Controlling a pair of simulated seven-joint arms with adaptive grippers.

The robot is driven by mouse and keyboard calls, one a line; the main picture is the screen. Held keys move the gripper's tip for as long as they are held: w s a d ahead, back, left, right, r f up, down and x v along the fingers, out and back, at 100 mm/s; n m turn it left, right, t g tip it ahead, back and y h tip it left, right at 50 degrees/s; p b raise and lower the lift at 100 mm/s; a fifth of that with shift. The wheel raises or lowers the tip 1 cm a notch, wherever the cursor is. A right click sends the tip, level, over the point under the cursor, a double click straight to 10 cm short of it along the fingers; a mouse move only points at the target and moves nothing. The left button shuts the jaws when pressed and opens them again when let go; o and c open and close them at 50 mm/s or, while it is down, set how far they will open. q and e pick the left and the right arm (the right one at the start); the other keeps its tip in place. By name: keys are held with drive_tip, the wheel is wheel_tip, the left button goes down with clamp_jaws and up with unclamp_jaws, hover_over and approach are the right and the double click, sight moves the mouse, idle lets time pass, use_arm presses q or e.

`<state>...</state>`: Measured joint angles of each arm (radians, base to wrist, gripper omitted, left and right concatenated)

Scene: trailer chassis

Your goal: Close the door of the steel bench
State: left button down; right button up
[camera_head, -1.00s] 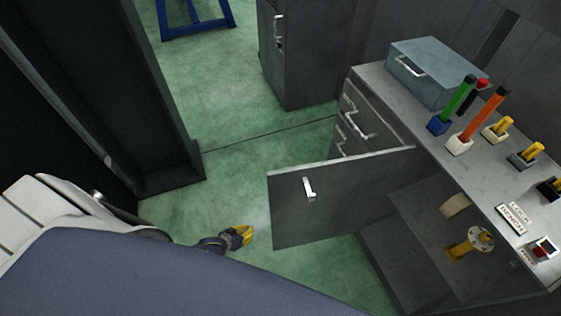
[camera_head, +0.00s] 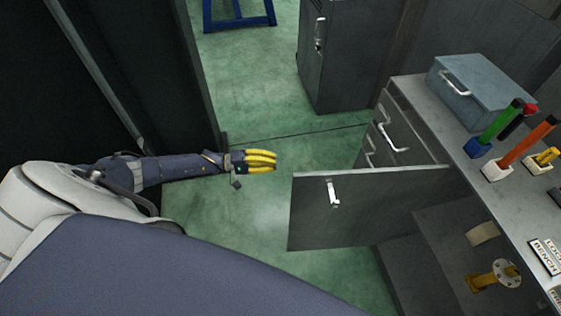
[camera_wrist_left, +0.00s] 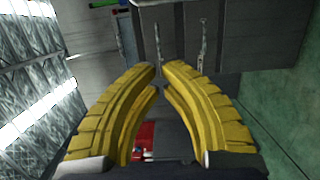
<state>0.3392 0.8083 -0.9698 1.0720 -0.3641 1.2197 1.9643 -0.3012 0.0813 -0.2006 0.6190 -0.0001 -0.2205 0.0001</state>
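The steel bench (camera_head: 408,88) stands on the right. Its grey door (camera_head: 350,215) hangs wide open, sticking out to the left, with a light handle (camera_head: 333,193) on its face. Shelves (camera_head: 440,240) show behind it. My left gripper (camera_head: 275,161), with yellow fingers, is over the floor just left of the door's upper free corner, apart from it in the picture. In the left wrist view the curved fingers (camera_wrist_left: 161,68) converge with a narrow gap at the tips and nothing held; whether this counts as open or shut is unclear. My right gripper is out of view.
A blue-grey box (camera_head: 482,90), coloured handles in blocks (camera_head: 500,122) and a yellow flanged part (camera_head: 497,276) are at the bench. Drawers with handles (camera_head: 392,140) sit behind the door. A dark cabinet (camera_head: 350,60) stands farther back. Green floor (camera_head: 255,100) is clear.

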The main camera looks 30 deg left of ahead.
use_arm(q)
drive_tip(key=w+d, duration=0.1)
drive_tip(key=d, duration=0.9)
drive_tip(key=shift+w, duration=0.2)
drive_tip(key=shift+d, duration=0.15)
